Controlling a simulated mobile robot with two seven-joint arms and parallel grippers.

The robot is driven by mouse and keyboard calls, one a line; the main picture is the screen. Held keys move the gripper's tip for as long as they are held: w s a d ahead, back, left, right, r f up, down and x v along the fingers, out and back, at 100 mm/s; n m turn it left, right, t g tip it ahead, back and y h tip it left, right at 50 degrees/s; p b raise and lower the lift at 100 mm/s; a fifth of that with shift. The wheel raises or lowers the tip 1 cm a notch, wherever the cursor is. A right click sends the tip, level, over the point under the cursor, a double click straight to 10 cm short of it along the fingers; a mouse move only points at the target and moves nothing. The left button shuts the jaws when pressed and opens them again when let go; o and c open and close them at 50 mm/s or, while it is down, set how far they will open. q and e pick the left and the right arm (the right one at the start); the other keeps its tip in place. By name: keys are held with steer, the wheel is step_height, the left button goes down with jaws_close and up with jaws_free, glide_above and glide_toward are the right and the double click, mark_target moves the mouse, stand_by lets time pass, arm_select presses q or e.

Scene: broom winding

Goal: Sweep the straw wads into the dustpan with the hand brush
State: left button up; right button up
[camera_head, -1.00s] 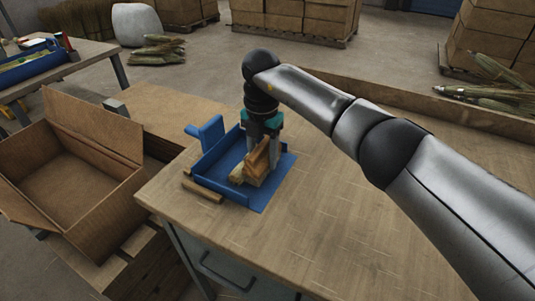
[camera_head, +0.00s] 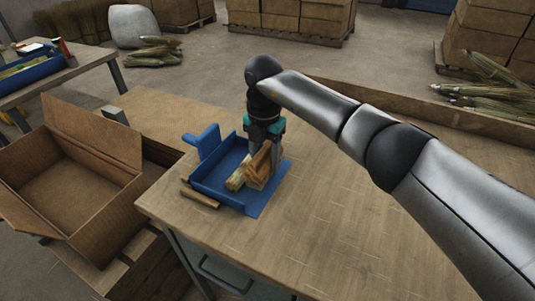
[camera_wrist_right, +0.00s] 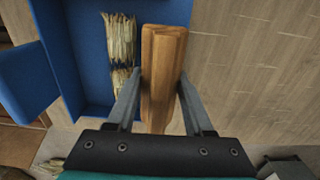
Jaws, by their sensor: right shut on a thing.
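The blue dustpan (camera_head: 208,181) lies on the workbench near its left corner, its handle up at the far left. My right gripper (camera_head: 264,163) points down over the pan's right part, shut on the wooden hand brush (camera_head: 257,168). In the right wrist view the brush's wooden body (camera_wrist_right: 162,75) stands between both fingers; its bristles cannot be made out. Pale straw wads (camera_head: 236,180) lie in the pan, just left of the brush. In the right wrist view two of them (camera_wrist_right: 119,38) show against the blue floor. My left gripper is out of view.
A wooden strip (camera_head: 200,195) lies along the pan's near left side. An open cardboard box (camera_head: 75,190) stands left of the bench. A low wooden ledge (camera_head: 410,105) runs along the bench's far side, with straw bundles (camera_head: 490,92) beyond. The bench's right part is bare.

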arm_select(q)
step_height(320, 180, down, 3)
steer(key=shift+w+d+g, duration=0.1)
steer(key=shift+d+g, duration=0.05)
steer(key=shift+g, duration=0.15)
arm_select(e)
steer(key=shift+f, duration=0.85)
steer(key=shift+r, duration=0.1)
steer(key=shift+w+r+p, duration=0.1)
steer(key=shift+r+p, duration=0.8)
steer(key=shift+w+a+r+p, duration=0.1)
steer(key=shift+a+r+p, duration=0.4)
steer(key=shift+r+p, duration=0.1)
steer(key=shift+a+r+p, duration=0.1)
steer(key=shift+r+p, duration=0.25)
steer(key=shift+r, duration=0.05)
steer(key=shift+r+p, duration=0.65)
steer(key=shift+r, duration=0.1)
steer(key=shift+r+p, duration=0.45)
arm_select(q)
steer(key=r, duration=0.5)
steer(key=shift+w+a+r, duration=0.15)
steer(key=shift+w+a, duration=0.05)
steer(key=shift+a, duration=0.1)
